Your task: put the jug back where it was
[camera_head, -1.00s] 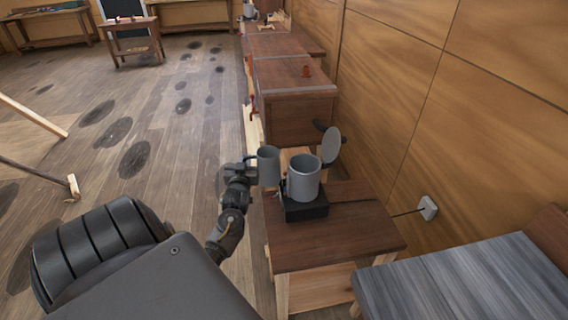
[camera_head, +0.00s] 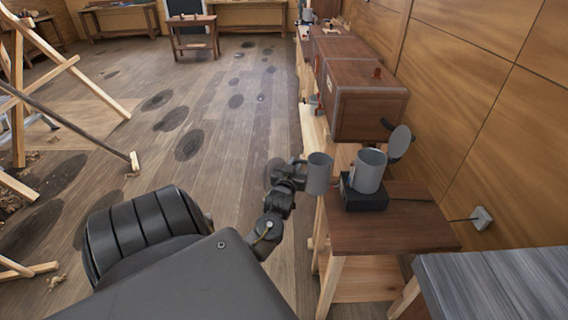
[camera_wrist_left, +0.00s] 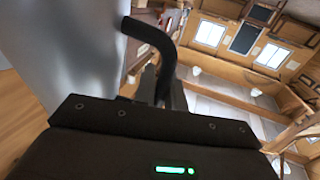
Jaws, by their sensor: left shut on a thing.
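My left gripper (camera_head: 299,174) is shut on the dark handle of a plain grey jug (camera_head: 319,175). The jug is held up in the air, roughly upright, just left of the small brown table. In the left wrist view the jug's grey side (camera_wrist_left: 75,45) fills the upper left, and its bent black handle (camera_wrist_left: 150,38) runs down to the jaws. To the right, a grey kettle (camera_head: 367,172) with its round lid (camera_head: 400,141) swung open stands on a black base (camera_head: 362,200). My right gripper is not in view.
The kettle's base is on the small brown table (camera_head: 400,232), whose front part is bare. A wall socket (camera_head: 482,218) with a cord is at the right. A brown chest (camera_head: 365,100) stands beyond. A grey-topped surface (camera_head: 500,290) is at lower right.

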